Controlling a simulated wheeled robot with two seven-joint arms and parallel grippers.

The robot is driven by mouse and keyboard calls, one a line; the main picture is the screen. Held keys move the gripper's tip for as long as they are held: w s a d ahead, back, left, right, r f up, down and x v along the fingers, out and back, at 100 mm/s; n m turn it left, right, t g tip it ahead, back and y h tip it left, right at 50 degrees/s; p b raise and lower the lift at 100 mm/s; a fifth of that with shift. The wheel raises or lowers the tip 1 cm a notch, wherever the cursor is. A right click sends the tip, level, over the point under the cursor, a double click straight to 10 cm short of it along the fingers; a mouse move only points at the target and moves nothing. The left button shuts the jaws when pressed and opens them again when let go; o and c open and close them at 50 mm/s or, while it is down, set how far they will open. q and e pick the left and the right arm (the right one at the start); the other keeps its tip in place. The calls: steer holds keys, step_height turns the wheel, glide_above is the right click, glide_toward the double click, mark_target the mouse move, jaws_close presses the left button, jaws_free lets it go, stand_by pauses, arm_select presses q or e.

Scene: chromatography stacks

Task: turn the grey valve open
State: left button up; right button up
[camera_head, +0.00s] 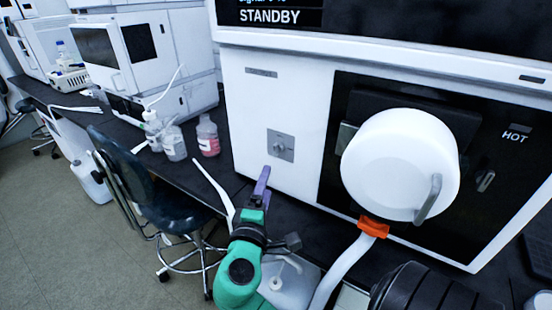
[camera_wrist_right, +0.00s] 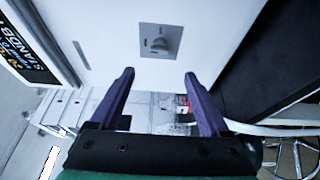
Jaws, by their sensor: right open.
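The grey valve (camera_head: 280,148) is a small knob on a square grey plate on the white front panel of the large instrument (camera_head: 250,110). My right gripper (camera_head: 264,176) has purple fingers and stands just below and in front of the plate, apart from it. In the right wrist view the fingers (camera_wrist_right: 159,74) are spread with nothing between them, and the valve (camera_wrist_right: 158,43) lies beyond the tips, roughly centred between them. My left gripper is in neither view.
A large white round vessel (camera_head: 399,164) with a grey handle juts out to the right, with an orange clip (camera_head: 373,227) and pale hose below. A red-tinted bottle (camera_head: 208,136) and clear bottles stand on the black bench to the left. A dark chair (camera_head: 150,180) stands before it.

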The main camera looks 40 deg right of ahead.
mark_target(275, 152)
steer(key=p+x, duration=0.3)
steer(key=x, duration=1)
steer(key=shift+w, duration=0.15)
steer(key=shift+w+d, duration=0.25)
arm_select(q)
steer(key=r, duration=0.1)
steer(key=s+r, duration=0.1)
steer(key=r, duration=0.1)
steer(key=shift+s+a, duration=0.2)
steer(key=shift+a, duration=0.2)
